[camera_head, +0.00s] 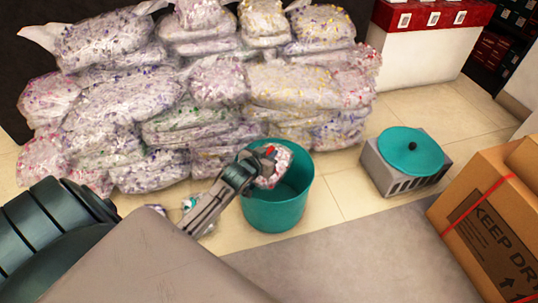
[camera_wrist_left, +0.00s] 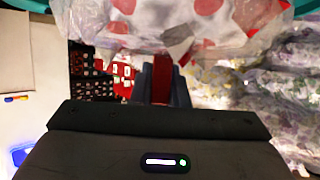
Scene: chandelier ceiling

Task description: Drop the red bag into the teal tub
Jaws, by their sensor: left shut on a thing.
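The red bag (camera_head: 277,168), a clear bag with red pieces, hangs in my left gripper (camera_head: 262,162). My left gripper is shut on the bag's top, over the left part of the opening of the teal tub (camera_head: 275,214). The bag overlaps the tub's opening in the head view; how deep it hangs inside I cannot tell. In the left wrist view the red-spotted bag (camera_wrist_left: 185,28) fills the top, just beyond the fingers (camera_wrist_left: 160,82). My right gripper is not in view.
A big pile of clear bags (camera_head: 190,100) stands behind the tub. To the right are a grey crate with a teal lid (camera_head: 411,150) and a cardboard box (camera_head: 495,225). Small scraps (camera_head: 190,204) lie left of the tub, partly behind my arm. Tile floor is clear right of the tub.

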